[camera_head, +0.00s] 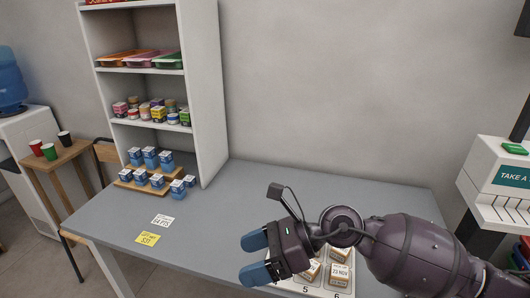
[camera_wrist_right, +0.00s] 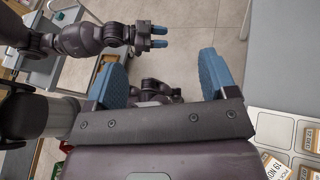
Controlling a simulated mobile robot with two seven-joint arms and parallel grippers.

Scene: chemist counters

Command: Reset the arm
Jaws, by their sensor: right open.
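My right gripper (camera_head: 252,257) is held over the front of the grey counter, its two blue fingers apart and pointing left. In the right wrist view the fingers of this gripper (camera_wrist_right: 163,78) stand wide apart with nothing between them. My left gripper (camera_wrist_right: 160,37) shows small at the top of the right wrist view, over the floor; its two blue fingers are too small to judge. The left arm is not in the head view.
The grey counter (camera_head: 225,215) holds blue-and-white boxes (camera_head: 150,158) on wooden steps and two price cards (camera_head: 148,238). A tray with dated boxes (camera_head: 340,274) lies under my right forearm. A shelf (camera_head: 207,95) stands behind; a white machine (camera_head: 497,185) is at right. The counter's middle is clear.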

